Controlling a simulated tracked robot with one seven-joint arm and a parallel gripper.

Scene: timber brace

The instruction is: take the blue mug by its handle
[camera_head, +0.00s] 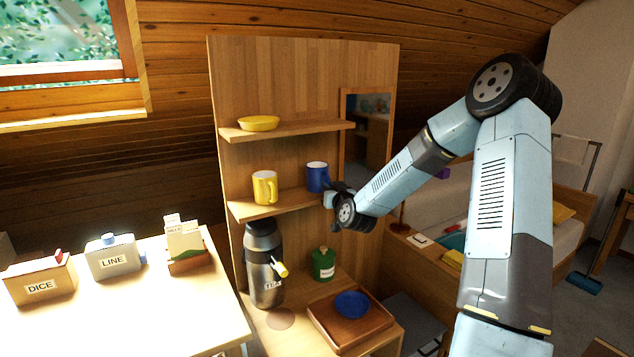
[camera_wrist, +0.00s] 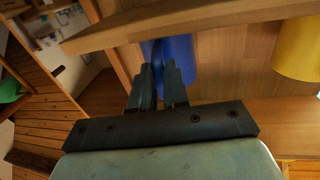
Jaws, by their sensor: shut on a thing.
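The blue mug (camera_head: 317,176) is at the right end of the middle shelf, upright. In the wrist view the blue mug (camera_wrist: 181,60) is just beyond my fingers. My gripper (camera_head: 332,193) is at the mug's right side in the head view. In the wrist view my gripper (camera_wrist: 158,68) has its two fingers close together, with a narrow dark blue part between them, at the mug's handle side. The fingers are shut on the handle, which they mostly hide. I cannot tell whether the mug's base touches the shelf.
A yellow mug (camera_head: 265,187) stands left of the blue mug on the middle shelf (camera_head: 240,209). A yellow bowl (camera_head: 259,123) is on the shelf above. Below are a steel flask (camera_head: 263,280), a green canister (camera_head: 323,264) and a wooden tray (camera_head: 374,330) holding a blue bowl (camera_head: 352,304).

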